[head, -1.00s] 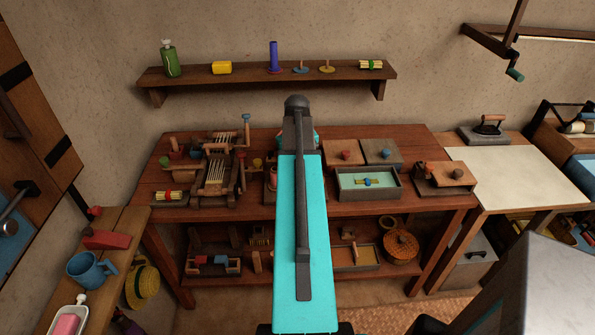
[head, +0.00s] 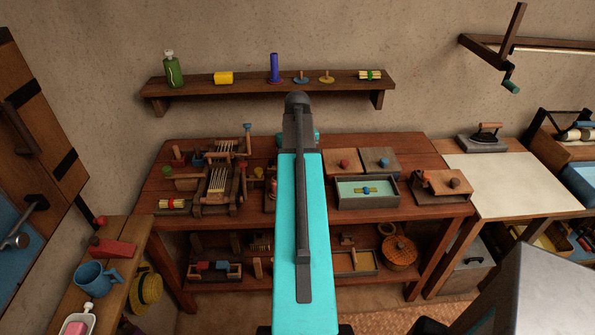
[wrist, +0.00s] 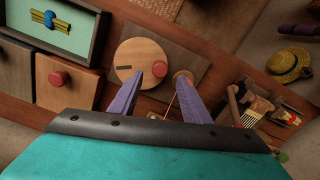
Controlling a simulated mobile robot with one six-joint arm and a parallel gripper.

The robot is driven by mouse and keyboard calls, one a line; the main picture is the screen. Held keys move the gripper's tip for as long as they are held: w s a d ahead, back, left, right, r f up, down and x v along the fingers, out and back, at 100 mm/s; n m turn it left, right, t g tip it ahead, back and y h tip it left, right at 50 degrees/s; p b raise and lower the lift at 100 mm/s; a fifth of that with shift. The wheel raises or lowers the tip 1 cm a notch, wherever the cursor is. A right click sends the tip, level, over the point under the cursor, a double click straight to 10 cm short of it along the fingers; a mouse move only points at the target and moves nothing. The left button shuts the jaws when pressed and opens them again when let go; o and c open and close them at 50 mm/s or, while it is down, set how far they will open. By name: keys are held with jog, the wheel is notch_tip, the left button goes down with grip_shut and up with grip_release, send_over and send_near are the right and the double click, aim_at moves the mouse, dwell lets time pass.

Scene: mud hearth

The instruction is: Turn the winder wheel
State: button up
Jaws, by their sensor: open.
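A round, flat wooden wheel (wrist: 135,55) with a small dark slot lies on a brown board in the wrist view. It looks like the winder wheel. I cannot tell whether either finger touches. In the head view my arm hides most of the winder and my fingers.
A tray (head: 340,204) with a pale green floor and two lidded boxes with a red knob (head: 344,164) and a blue knob (head: 384,162) stand right of my arm. A small loom (head: 218,185) stands to the left. A wall shelf (head: 215,88) is behind.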

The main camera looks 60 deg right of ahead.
notch_tip(320, 180, up, 8)
jog(key=p, duration=0.5)
jog(key=shift+r, duration=0.25)
jog(key=shift+s, duration=0.1)
